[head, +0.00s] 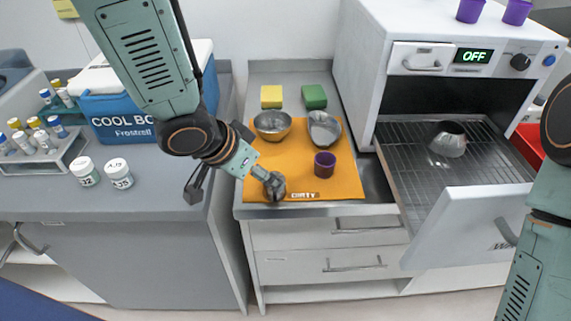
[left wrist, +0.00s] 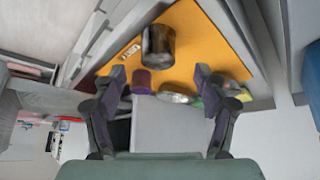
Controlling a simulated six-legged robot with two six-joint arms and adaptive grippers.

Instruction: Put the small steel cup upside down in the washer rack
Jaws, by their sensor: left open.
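The small steel cup (head: 275,187) stands at the front left corner of the orange mat. In the left wrist view the cup (left wrist: 158,46) shows ahead, between the spread dark fingers of my left gripper (left wrist: 160,76). In the head view my left gripper (head: 260,173) is open, close at the cup and partly covering it; I cannot tell whether it touches. The washer rack (head: 405,170) is a wire grid pulled out of the white washer. A steel vessel (head: 449,141) lies upside down on it. My right gripper is out of view.
The orange mat (head: 345,182) also holds a steel bowl (head: 272,125), a steel dish (head: 324,129) and a purple cup (head: 325,163). Yellow and green sponges lie behind. The washer (head: 365,75) is open, its front panel (head: 470,225) lowered. Rack space left of the upturned vessel is free.

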